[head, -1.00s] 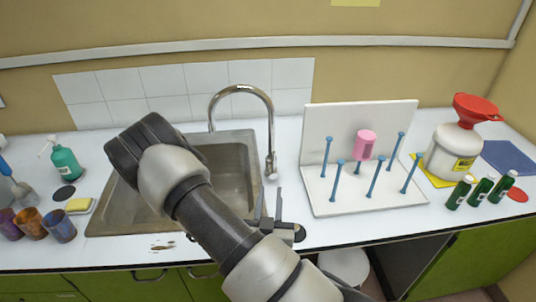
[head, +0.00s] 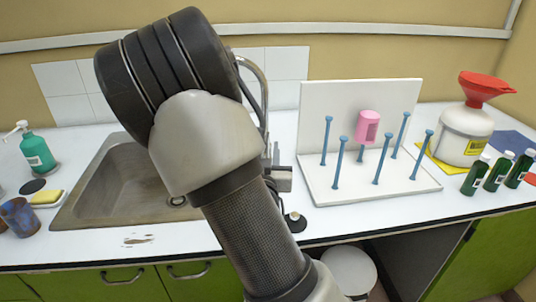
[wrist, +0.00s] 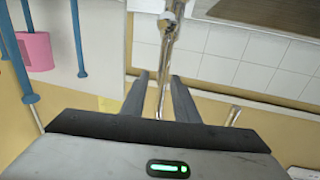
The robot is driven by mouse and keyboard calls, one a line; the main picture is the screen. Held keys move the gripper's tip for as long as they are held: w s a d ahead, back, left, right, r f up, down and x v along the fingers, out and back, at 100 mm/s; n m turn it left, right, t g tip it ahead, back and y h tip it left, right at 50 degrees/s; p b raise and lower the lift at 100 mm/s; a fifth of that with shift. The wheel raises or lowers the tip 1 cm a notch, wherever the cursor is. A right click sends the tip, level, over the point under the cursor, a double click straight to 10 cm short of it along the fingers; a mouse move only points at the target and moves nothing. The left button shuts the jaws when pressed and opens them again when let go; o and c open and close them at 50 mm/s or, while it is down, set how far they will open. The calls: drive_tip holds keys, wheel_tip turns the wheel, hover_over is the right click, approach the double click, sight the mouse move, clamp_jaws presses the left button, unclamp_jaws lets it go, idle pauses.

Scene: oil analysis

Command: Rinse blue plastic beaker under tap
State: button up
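The blue, brown-stained beaker (head: 18,217) stands upright on the counter at the left edge of the head view, left of the sink (head: 100,185). My gripper (head: 272,152) is far from it, by the tap. The chrome tap (head: 252,72) arches behind my arm, which hides much of it. In the wrist view, the scene is upside down and the tap's pipe (wrist: 170,45) shows between and beyond my two spread fingers (wrist: 160,92). The fingers are open with nothing held; contact with the tap cannot be told.
A white peg rack (head: 320,100) with blue pegs and a pink beaker (head: 367,127) stands close right of my gripper. A green soap bottle (head: 36,152) and yellow sponge (head: 46,197) sit left of the sink. A white jug (head: 464,135) and green bottles (head: 497,172) stand right.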

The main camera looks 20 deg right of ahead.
sight(268, 140)
drive_tip(key=p+x, duration=0.1)
drive_tip(key=x, duration=0.4)
drive_tip(key=shift+w+d, duration=0.15)
drive_tip(key=shift+w, duration=0.25)
clamp_jaws()
idle(1.0)
